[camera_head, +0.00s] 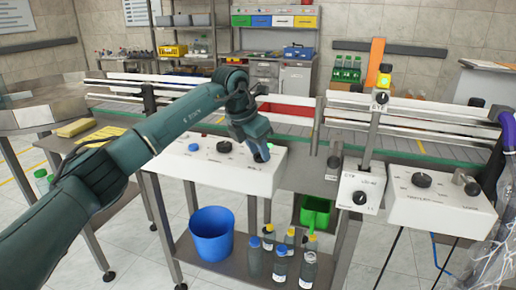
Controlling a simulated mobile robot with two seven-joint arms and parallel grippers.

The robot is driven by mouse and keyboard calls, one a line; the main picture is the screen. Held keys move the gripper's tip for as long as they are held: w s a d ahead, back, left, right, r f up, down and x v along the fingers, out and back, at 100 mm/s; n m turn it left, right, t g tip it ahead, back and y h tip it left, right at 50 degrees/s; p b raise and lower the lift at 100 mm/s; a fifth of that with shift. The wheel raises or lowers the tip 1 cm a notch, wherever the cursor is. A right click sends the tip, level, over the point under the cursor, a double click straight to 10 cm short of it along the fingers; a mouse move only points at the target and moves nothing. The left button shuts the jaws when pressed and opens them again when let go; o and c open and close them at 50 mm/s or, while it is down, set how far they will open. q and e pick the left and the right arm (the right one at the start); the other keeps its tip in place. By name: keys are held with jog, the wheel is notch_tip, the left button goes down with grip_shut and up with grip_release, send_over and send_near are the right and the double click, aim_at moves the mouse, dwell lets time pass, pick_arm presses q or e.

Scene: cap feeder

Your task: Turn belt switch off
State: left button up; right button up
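A white control box (212,172) in the middle front carries a blue button (193,147) and a black knob (224,147). My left gripper (260,153) points down at the right end of this box, over its top. The gripper hides part of the panel there, and I cannot tell if it touches a control or how its fingers stand. To the right, a small white box with a black knob (359,198) hangs on a post, beside a wider white box with a black knob (422,180). The panel labels are too small to read, so which knob is the belt switch is unclear. My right gripper is out of view.
A conveyor with white rails (430,121) runs across behind the boxes. A blue bucket (211,236), several bottles (281,264) and a green bin (316,212) sit on the lower shelf. Clear plastic hangs at the right edge.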

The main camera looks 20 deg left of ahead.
pick_arm(q)
jog(key=c, duration=0.4)
jog(key=shift+n, duration=0.4)
jog(key=shift+d+n+t+y, duration=0.15)
jog(key=shift+n+t+y, duration=0.25)
jog(key=shift+n, duration=0.5)
jog(key=n+y, duration=0.1)
jog(key=n, duration=0.2)
jog(key=shift+d+n+y, duration=0.1)
jog(key=shift+n+y, duration=0.5)
jog(key=shift+n, duration=0.6)
jog(key=shift+d+n+y, duration=0.15)
jog(key=shift+n+y, duration=0.25)
jog(key=shift+n, duration=0.7)
jog(key=shift+n+g+y, duration=0.3)
jog(key=shift+n, duration=0.5)
jog(key=shift+r, duration=0.1)
